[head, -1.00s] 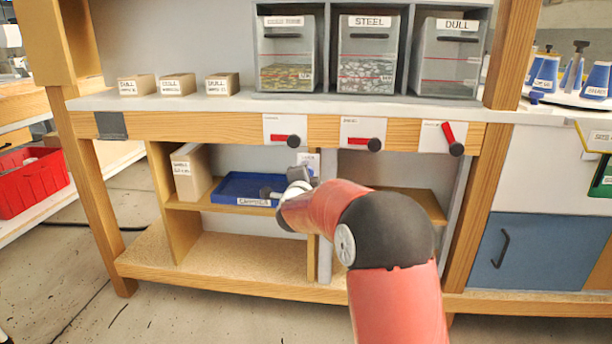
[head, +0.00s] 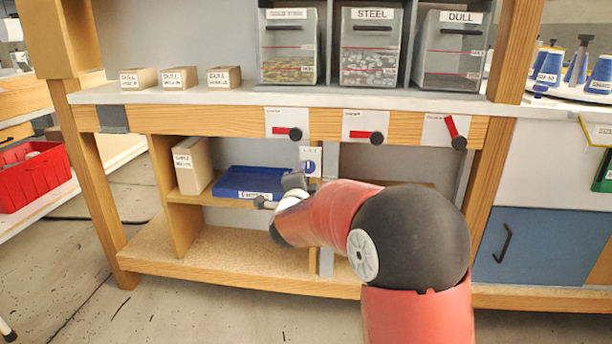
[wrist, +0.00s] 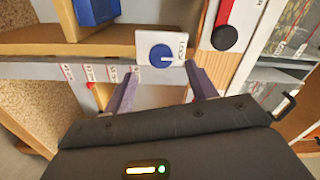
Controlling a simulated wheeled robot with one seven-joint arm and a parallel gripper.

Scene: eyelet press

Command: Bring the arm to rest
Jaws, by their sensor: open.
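My red and black arm reaches from the lower right toward the workbench in the head view. My gripper (wrist: 163,85) shows in the wrist view with its two fingers apart and nothing between them. Beyond the fingertips is a white plate with a round blue dial (wrist: 161,55); I cannot tell whether a finger touches it. In the head view the same plate (head: 310,160) sits on the shelf divider, just above and right of my gripper, whose fingers are partly hidden there by the wrist.
A blue tray (head: 250,184) and a cardboard box (head: 192,165) stand on the shelf left of my gripper. Above are three red levers, the left one (head: 289,133) and middle one (head: 362,134) horizontal, the right one (head: 455,132) tilted. Three bins stand on the bench top (head: 180,96).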

